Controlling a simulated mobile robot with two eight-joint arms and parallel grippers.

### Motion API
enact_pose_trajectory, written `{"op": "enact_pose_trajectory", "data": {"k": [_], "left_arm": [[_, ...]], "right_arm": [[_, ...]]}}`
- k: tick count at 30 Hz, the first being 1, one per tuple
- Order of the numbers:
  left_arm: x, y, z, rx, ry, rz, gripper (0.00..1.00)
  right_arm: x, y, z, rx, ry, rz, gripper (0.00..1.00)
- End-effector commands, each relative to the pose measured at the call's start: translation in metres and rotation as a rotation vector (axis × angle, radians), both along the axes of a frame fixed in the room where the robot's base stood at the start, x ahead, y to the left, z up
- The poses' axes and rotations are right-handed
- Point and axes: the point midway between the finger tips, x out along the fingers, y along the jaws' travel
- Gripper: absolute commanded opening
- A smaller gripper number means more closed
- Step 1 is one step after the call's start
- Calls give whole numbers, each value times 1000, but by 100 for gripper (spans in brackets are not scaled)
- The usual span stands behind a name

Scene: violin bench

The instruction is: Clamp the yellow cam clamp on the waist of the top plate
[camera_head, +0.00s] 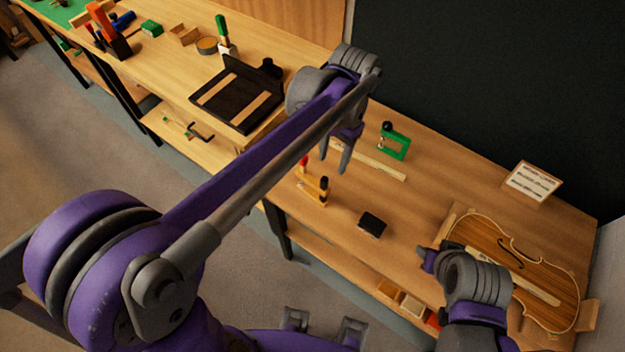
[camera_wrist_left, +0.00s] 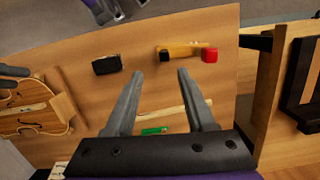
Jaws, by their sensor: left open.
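The yellow cam clamp (camera_head: 314,188), with a red end and black parts, lies on the bench near its front edge. In the left wrist view the clamp (camera_wrist_left: 182,49) lies beyond my fingertips. My left gripper (camera_head: 334,164) is open and empty above the bench, beside the clamp and apart from it. Its two fingers (camera_wrist_left: 161,74) are spread in the left wrist view. The violin-shaped top plate (camera_head: 530,255) lies flat at the bench's right end, and part of it shows in the left wrist view (camera_wrist_left: 28,118). My right wrist (camera_head: 470,275) covers its near left side; its fingertips are hidden.
A green clamp (camera_head: 402,142) stands behind a pale wooden strip (camera_head: 370,161). A dark block (camera_head: 372,224) lies between the yellow clamp and the plate. A card (camera_head: 532,182) stands behind the plate. Small bins (camera_head: 410,305) sit below the front edge.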

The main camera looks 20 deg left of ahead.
Motion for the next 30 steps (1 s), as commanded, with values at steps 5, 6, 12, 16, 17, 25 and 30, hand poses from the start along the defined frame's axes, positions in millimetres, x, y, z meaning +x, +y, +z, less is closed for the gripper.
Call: {"op": "enact_pose_trajectory", "data": {"k": [5,6,12,16,17,25,30], "left_arm": [[-4,3,-29,0,0,1,55],[-5,3,-33,0,0,1,55],[-6,6,-48,0,-1,2,55],[-8,13,-67,-1,-2,2,55],[-8,14,-71,-1,-2,2,55],[-11,15,-90,-1,-2,1,55],[-11,14,-90,-1,-2,1,51]], "right_arm": [[-1,0,-4,0,2,0,46],[-1,0,-4,0,3,0,46],[-1,0,-3,0,2,0,46],[-1,0,-2,0,1,0,46],[-1,0,-1,0,1,0,46],[-1,0,-3,0,2,0,46],[-1,0,-3,0,2,0,46]]}}
